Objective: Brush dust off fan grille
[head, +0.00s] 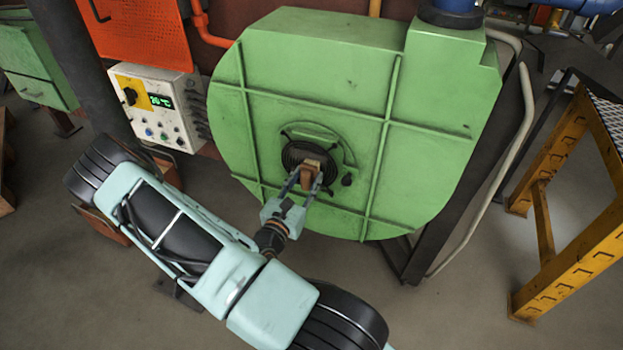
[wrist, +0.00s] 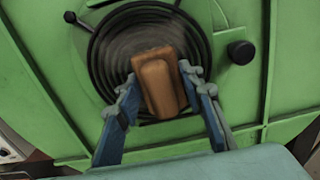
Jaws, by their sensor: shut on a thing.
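The fan grille (head: 296,152) is a round dark ring grille in the middle of the green blower housing (head: 330,70). In the wrist view the grille (wrist: 112,48) shows black concentric rings with a greyish, dusty-looking centre. My gripper (head: 307,180) is in front of the lower part of the grille. Its blue fingers are shut on a brown wooden block-like brush (wrist: 160,85), which hides part of the grille. The brush (head: 310,170) is at or very near the grille; contact cannot be told, and its bristles are hidden.
A black knob (wrist: 240,52) sticks out right of the grille. A control box (head: 158,110) with a green display stands left of the housing. A yellow step frame (head: 545,225) and a pale pipe (head: 520,130) are on the right.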

